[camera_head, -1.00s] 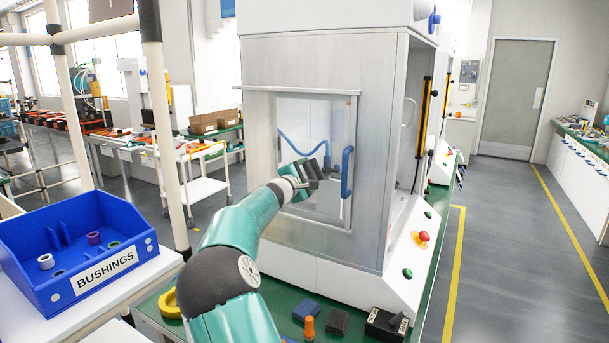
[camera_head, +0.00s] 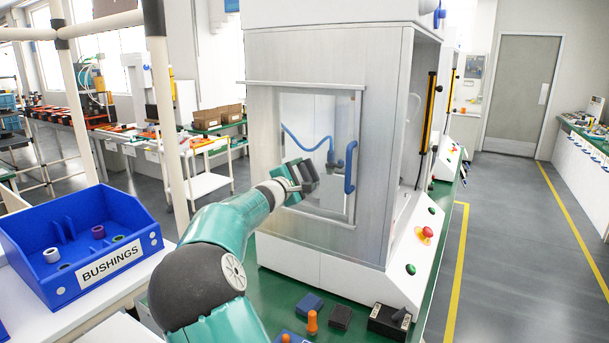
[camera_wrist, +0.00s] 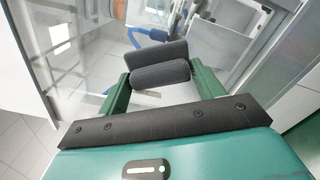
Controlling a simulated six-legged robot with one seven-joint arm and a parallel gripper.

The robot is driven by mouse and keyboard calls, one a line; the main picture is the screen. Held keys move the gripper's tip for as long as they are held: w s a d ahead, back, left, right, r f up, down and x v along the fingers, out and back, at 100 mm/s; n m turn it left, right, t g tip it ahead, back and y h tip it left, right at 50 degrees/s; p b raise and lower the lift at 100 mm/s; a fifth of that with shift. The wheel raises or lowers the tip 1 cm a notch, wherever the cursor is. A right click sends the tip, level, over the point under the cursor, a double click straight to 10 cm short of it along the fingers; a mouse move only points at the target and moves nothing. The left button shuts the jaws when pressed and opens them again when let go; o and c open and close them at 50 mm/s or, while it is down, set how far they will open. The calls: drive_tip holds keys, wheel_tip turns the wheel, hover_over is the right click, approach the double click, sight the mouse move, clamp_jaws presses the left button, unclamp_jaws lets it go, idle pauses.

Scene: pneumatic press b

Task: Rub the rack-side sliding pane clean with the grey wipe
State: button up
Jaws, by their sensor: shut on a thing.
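The sliding pane (camera_head: 322,140) is a clear window in the side of the press, with a blue handle (camera_head: 350,168) on its right. My gripper (camera_head: 296,182) is at the lower left part of the pane. In the wrist view my gripper (camera_wrist: 160,88) has its green fingers shut on the grey wipe (camera_wrist: 158,62), a dark grey folded pad. The wipe also shows in the head view (camera_head: 308,176), in front of the pane. I cannot tell whether it touches the pane. Part of the pane is hidden behind the wipe and gripper.
A blue bushings bin (camera_head: 75,245) stands at the left beside a cream rack post (camera_head: 170,130). On the green bench are a blue block (camera_head: 309,304), a dark block (camera_head: 340,317), an orange-topped piece (camera_head: 312,322) and a black box (camera_head: 388,322). Press buttons (camera_head: 424,233) sit at the right.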

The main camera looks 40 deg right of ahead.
drive_tip(key=shift+a, duration=0.1)
drive_tip(key=shift+v, duration=1.45)
drive_tip(key=shift+f+x, duration=0.25)
drive_tip(key=shift+x, duration=0.9)
drive_tip(key=shift+f+x, duration=0.25)
drive_tip(key=shift+x, duration=0.85)
drive_tip(key=shift+f+x, duration=0.25)
drive_tip(key=shift+x, duration=0.9)
drive_tip(key=shift+s, duration=0.1)
drive_tip(key=shift+x, duration=1.15)
